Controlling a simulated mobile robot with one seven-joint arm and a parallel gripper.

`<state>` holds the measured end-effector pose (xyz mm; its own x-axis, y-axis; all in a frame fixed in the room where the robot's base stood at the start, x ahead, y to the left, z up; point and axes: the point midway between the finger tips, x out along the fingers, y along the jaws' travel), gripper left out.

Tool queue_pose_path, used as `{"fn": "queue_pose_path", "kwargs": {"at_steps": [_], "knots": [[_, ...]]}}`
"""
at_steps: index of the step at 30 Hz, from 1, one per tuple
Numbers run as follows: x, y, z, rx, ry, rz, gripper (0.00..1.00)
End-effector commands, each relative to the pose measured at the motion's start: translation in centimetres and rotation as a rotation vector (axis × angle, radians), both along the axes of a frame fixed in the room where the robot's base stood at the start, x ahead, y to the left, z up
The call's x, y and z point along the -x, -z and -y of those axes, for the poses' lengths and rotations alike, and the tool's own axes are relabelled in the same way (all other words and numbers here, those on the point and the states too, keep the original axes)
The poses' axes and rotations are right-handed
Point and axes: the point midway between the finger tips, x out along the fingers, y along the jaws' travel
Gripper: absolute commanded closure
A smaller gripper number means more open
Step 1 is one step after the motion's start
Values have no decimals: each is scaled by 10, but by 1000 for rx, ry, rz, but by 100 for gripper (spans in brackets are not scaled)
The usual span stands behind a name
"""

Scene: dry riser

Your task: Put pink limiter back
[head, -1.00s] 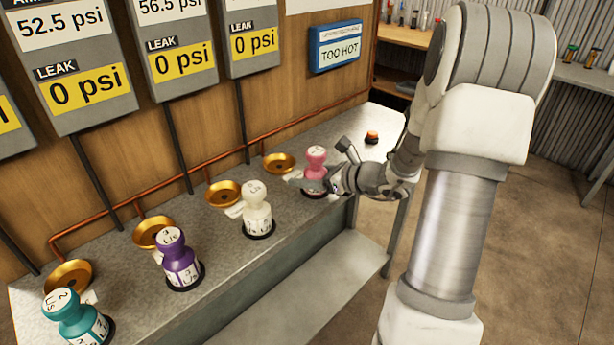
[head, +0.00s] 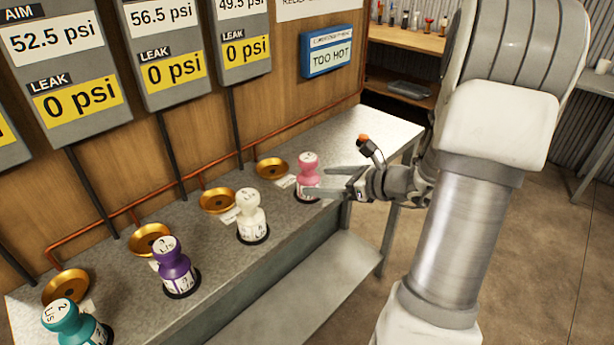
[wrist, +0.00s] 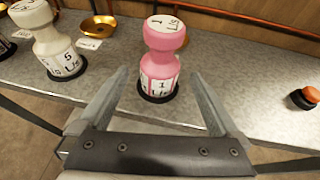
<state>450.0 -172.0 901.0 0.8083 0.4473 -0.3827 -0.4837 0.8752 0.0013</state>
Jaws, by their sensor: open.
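The pink limiter (head: 308,176) stands upright on a dark round base at the right end of the row on the grey bench. The wrist view shows the pink limiter (wrist: 161,62) too, with a white label reading 1 L/s. My gripper (head: 335,184) is open and empty, at the limiter's right side in the head view. In the wrist view my gripper (wrist: 158,85) has one finger on each side of the limiter's lower body, with gaps visible.
White (head: 251,215), purple (head: 175,266) and teal (head: 75,322) limiters stand along the bench (head: 330,150), each near a brass cup. A copper pipe runs behind them. An orange-topped button (wrist: 305,97) is right of the pink limiter. A panel (head: 332,53) reads TOO HOT.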

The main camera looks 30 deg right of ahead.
Motion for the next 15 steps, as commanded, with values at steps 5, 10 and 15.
{"fn": "queue_pose_path", "kwargs": {"at_steps": [5, 10, 15], "knots": [[25, -13, 14, 1, 3, 0, 2], [35, -17, 19, 0, 0, -1, 2], [37, -17, 20, -1, -1, -1, 2]]}}
